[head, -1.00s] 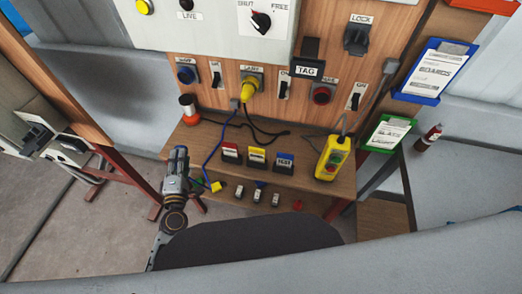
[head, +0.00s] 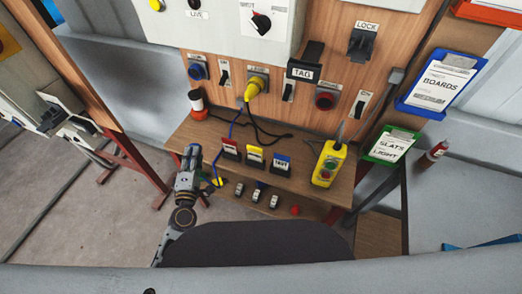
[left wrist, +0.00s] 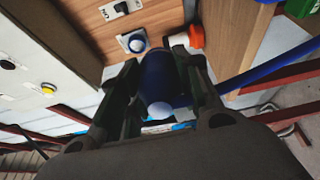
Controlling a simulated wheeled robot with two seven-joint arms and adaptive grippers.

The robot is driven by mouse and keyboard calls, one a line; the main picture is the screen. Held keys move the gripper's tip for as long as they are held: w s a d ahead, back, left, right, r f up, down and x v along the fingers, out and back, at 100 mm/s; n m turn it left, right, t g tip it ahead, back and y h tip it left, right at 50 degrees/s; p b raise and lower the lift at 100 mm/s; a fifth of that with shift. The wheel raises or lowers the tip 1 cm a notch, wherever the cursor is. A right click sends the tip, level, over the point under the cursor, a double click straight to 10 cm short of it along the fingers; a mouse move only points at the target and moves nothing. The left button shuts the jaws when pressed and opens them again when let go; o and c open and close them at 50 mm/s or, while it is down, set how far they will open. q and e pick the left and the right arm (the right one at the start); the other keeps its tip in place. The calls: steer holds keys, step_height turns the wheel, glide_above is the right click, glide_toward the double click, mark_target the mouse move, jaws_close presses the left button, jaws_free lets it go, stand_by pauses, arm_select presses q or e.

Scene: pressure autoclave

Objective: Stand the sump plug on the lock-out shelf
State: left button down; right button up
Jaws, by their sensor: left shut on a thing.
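My left gripper (head: 191,154) is at the left front edge of the wooden shelf (head: 195,131) below the panel in the head view. In the left wrist view my left gripper (left wrist: 158,98) is shut around a dark blue cylindrical plug (left wrist: 160,75) with a pale round end. I take it for the sump plug; its label is not readable. In the head view the fingers mostly hide it. A blue cable (head: 230,132) runs across the shelf towards the gripper. My right gripper is not in view.
On the shelf stand a red-and-white cylinder (head: 197,103), three small label stands (head: 256,155) and a yellow pendant control (head: 328,165). A yellow plug (head: 254,88) sits in the panel above, near a blue socket (head: 197,68). Small items occupy a lower ledge (head: 258,192).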

arm_select(q)
steer(key=shift+f, duration=0.1)
steer(key=shift+a+f+b, duration=0.1)
steer(key=shift+f+b, duration=0.2)
steer(key=shift+s+a+f+m+g+h, duration=0.15)
steer(key=shift+a+m+g+h, duration=0.55)
steer(key=shift+a+h, duration=0.4)
steer(key=shift+a+m+g+h, duration=0.7)
steer(key=shift+a+m+g, duration=0.15)
steer(key=shift+a, duration=0.4)
steer(key=shift+a+g+h, duration=0.25)
steer(key=shift+h, duration=0.05)
steer(key=a+m+g, duration=0.1)
steer(key=a+m+g+h, duration=0.1)
steer(key=shift+w+a+r+g+h, duration=0.15)
steer(key=shift+w+r+g+h, duration=0.05)
steer(key=shift+g+h, duration=0.1)
steer(key=shift+w+a+r+m+g+h, duration=0.1)
steer(key=shift+a+r+m+g+h, duration=0.15)
steer(key=shift+a+m+g, duration=0.35)
steer(key=shift+w+a+r+m+g+h, duration=0.1)
steer(key=shift+a+m+g+h, duration=0.25)
steer(key=shift+g, duration=0.35)
stand_by(0.4)
